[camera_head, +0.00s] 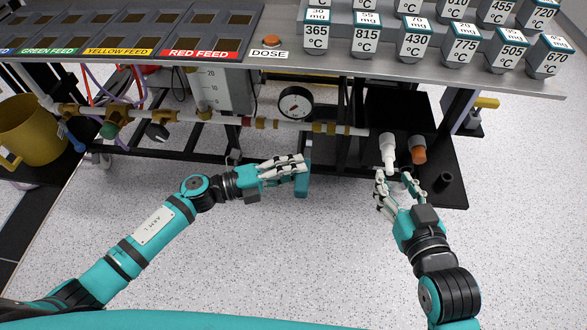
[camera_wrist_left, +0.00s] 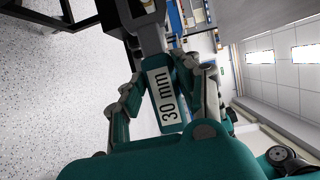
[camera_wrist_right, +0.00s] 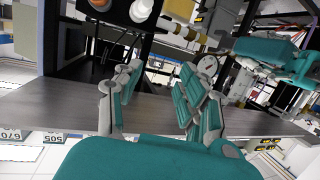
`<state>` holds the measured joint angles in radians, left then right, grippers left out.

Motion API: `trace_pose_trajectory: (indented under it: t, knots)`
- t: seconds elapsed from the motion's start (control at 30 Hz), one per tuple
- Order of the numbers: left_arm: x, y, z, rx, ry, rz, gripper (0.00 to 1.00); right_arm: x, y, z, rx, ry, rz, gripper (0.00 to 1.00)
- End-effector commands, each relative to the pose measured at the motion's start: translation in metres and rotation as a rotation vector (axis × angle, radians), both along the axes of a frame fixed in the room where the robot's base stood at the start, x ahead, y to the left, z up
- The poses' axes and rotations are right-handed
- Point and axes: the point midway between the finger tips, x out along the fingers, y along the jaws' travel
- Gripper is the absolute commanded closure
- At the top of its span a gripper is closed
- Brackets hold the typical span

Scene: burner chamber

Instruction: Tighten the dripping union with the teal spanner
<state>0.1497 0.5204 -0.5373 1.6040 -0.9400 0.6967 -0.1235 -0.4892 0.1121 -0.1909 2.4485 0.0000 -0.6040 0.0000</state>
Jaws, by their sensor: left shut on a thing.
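My left gripper (camera_head: 300,164) is shut on the teal spanner (camera_head: 302,182). In the left wrist view the spanner (camera_wrist_left: 166,92) carries a "30 mm" label, and its grey head (camera_wrist_left: 150,38) points away from the palm. The spanner is in front of and below the pipe run (camera_head: 270,123), apart from it. Brass unions sit along the pipe, including one right of the gauge (camera_head: 330,128); I cannot see which one drips. My right gripper (camera_head: 394,178) is open and empty, just in front of the white-capped fitting (camera_head: 388,150). In the right wrist view its fingers (camera_wrist_right: 155,85) are apart.
A pressure gauge (camera_head: 295,103) stands on the pipe. An orange-capped part (camera_head: 418,152) and a black cup (camera_head: 443,182) are near my right gripper. The bench top (camera_head: 290,62) overhangs the pipe. A yellow bucket (camera_head: 30,130) is at left. The speckled floor in front is clear.

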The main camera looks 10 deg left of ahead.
Motion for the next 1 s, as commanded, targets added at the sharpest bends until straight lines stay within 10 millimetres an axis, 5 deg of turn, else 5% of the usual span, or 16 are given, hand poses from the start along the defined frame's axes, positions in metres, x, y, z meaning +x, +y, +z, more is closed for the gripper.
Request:
trace_pose_trajectory:
  t: [1.0]
  knots:
    - [0.002,0.0,0.013,-0.001,0.073,0.0,1.0,-0.077,-0.034,-0.088,-0.144,0.622,-0.043,0.6]
